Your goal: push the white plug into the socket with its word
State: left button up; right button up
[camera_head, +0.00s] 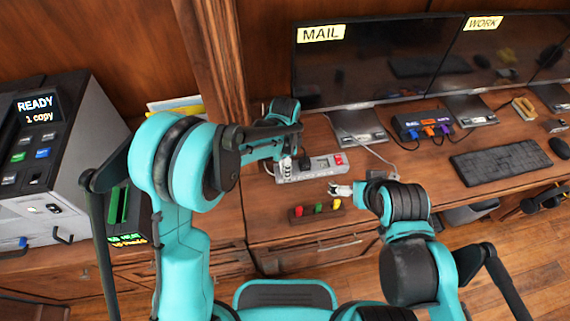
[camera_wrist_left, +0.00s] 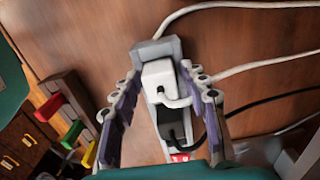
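The white plug (camera_wrist_left: 158,75) stands at the far end of the power strip in the left wrist view, its white cord bending beside it. My left gripper (camera_wrist_left: 161,70) straddles the plug with one finger on each side and a narrow gap seems to show. In the head view the left gripper (camera_head: 286,165) is over the left end of the grey-white strip (camera_head: 325,165). A black plug (camera_wrist_left: 172,125) sits in the strip between the white plug and the red switch (camera_wrist_left: 180,157). My right gripper (camera_head: 340,189) is in front of the strip; its opening is unclear. Socket words are unreadable.
A wooden block with red, green and yellow pieces (camera_head: 315,210) lies in front of the strip. A hub with coloured plugs (camera_head: 424,125), a keyboard (camera_head: 500,162) and monitors marked MAIL (camera_head: 365,65) and WORK (camera_head: 500,50) are right. A printer (camera_head: 55,150) stands left.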

pick_arm(q)
jog(key=shift+r, duration=0.2)
notch_tip(320, 180, up, 12)
jog(key=p, duration=0.4)
jog(key=s+a+r+n+t, duration=0.3)
jog(key=s+a+r+n, duration=0.45)
jog(key=a, duration=0.25)
jog(key=s+a+n+t, duration=0.4)
jog(key=s+a+n, duration=0.3)
jog(key=s+n, duration=0.1)
jog(key=shift+s+a+r, duration=0.25)
jog(key=shift+s+a, duration=0.15)
jog(key=shift+s, duration=0.15)
